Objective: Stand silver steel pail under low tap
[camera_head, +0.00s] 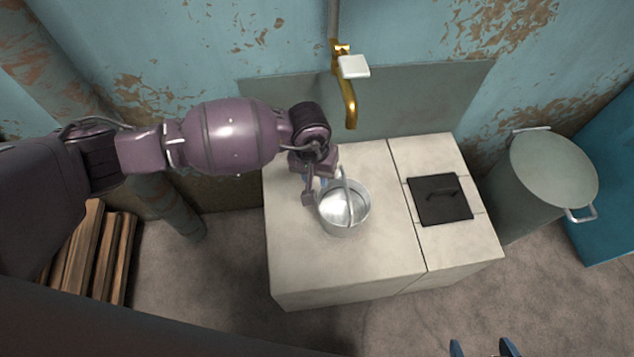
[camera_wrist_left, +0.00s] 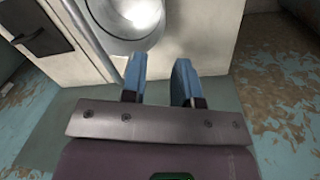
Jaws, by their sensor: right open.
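The silver steel pail (camera_head: 344,209) stands upright on the pale counter, with its handle raised. The gold tap (camera_head: 347,100) comes from the wall behind it, and the pail is in front of its spout. My left gripper (camera_head: 322,186) is low beside the pail's left side. In the left wrist view the pail (camera_wrist_left: 133,17) is at the top, close to the tip of one finger. The left fingers (camera_wrist_left: 160,78) are apart, with nothing clearly between them. Whether they touch the pail is unclear. My right gripper (camera_head: 485,349) is open and empty at the bottom edge.
The pale counter (camera_head: 335,272) has a black hatch (camera_head: 440,199) on its right part. A grey lidded bin (camera_head: 545,180) stands to the right. Wooden planks (camera_head: 88,255) lean at the lower left. The counter's front is clear.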

